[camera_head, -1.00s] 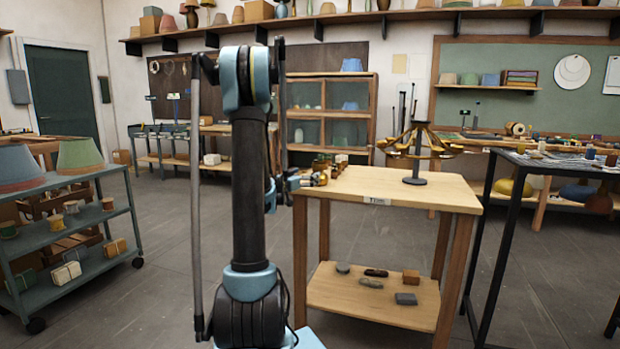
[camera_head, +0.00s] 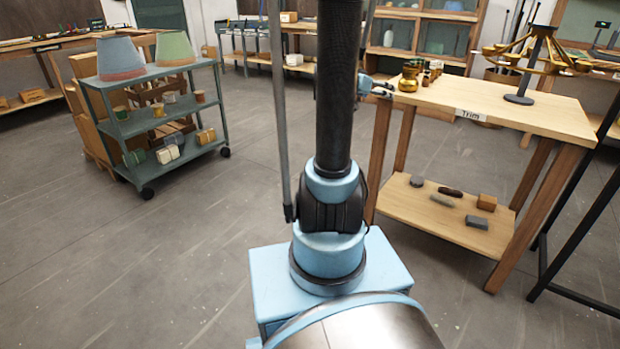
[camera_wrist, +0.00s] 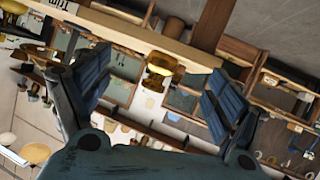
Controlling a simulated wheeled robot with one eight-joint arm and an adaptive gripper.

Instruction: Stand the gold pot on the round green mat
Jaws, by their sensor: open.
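The gold pot (camera_head: 408,79) stands upright at the left end of the wooden table marked "Trim" (camera_head: 545,118). My gripper (camera_head: 381,90) is just left of it at the table's edge, small and partly hidden by my arm. In the wrist view the gold pot (camera_wrist: 163,67) shows between the two spread dark fingers of my gripper (camera_wrist: 157,72), with space on both sides. The gripper is open and empty. I cannot make out a round green mat in either view.
Several small brass and dark pieces (camera_head: 430,72) stand close behind the pot. A dark-stemmed stand with gold arms (camera_head: 519,98) is farther right on the table. A grey shelf cart (camera_head: 130,128) with lampshades stands at the left. The floor between is clear.

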